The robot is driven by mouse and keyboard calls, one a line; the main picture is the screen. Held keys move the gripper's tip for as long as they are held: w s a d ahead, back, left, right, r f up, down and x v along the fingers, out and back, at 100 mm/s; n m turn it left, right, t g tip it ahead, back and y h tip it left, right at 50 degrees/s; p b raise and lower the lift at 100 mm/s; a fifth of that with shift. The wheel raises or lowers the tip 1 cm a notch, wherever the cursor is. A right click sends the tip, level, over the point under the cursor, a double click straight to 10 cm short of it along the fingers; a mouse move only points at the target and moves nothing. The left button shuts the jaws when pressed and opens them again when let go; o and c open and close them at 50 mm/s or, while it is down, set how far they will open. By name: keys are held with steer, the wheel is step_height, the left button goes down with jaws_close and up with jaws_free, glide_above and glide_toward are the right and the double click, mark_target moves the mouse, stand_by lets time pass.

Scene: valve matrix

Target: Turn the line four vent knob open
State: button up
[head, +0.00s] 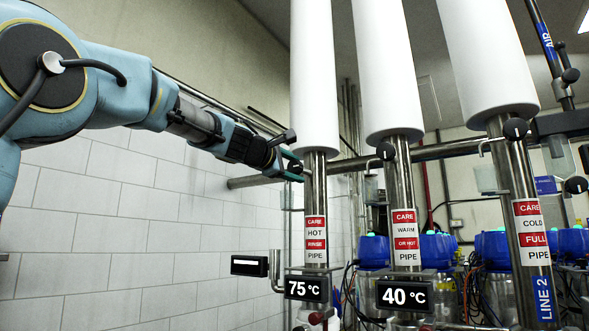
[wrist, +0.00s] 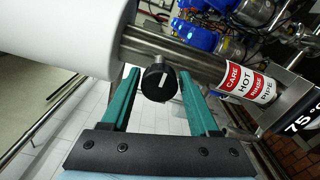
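My gripper (head: 285,163) reaches in from the left to the hot rinse pipe (head: 315,200). In the wrist view its two green fingers (wrist: 161,88) are spread wide, with nothing held. A round black knob with a white mark (wrist: 158,84) on a short stem shows between the fingertips, with gaps on both sides. The white mark is tilted slightly from upright. In the head view this knob (head: 295,168) is partly hidden by the fingers. I cannot tell how deep it sits between them. No line four label is readable.
Similar black knobs sit on the warm pipe (head: 386,151) and the cold pipe (head: 515,129). A "LINE 2" label (head: 543,298) is at the right. Displays reading 75 °C (head: 306,288) and 40 °C (head: 404,295) hang below. A horizontal pipe (head: 350,164) runs behind the hot pipe.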

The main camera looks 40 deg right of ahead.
steer(key=shift+o, duration=1.1)
steer(key=shift+a, duration=0.1)
steer(key=b+v, duration=0.5)
steer(key=v, duration=0.5)
steer(key=shift+a, duration=0.3)
